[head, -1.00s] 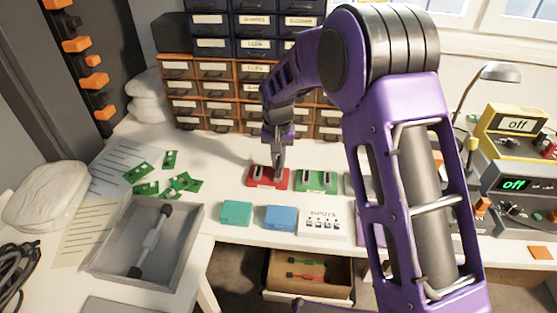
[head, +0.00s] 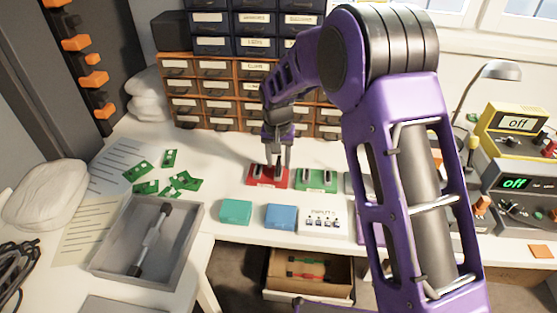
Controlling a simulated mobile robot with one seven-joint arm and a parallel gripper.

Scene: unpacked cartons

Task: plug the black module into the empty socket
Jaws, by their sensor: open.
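My gripper (head: 278,158) is over the red block (head: 268,184) on the white bench, with its two fingers spread apart. A small dark upright piece, probably the black module (head: 278,167), shows between the fingers and appears to stand at the right part of the red block. It is too small to tell whether it is fully seated. A pale-edged slot or part shows on the left of the red block. The green block (head: 316,188) stands just to the right, with two dark upright parts on it.
A teal box (head: 236,212), a blue box (head: 281,217) and a white switch panel (head: 323,221) lie in front. Several green circuit boards (head: 182,181) and a grey tray (head: 112,262) lie left. Drawer cabinets (head: 215,92) stand close behind. An open drawer (head: 310,290) is below.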

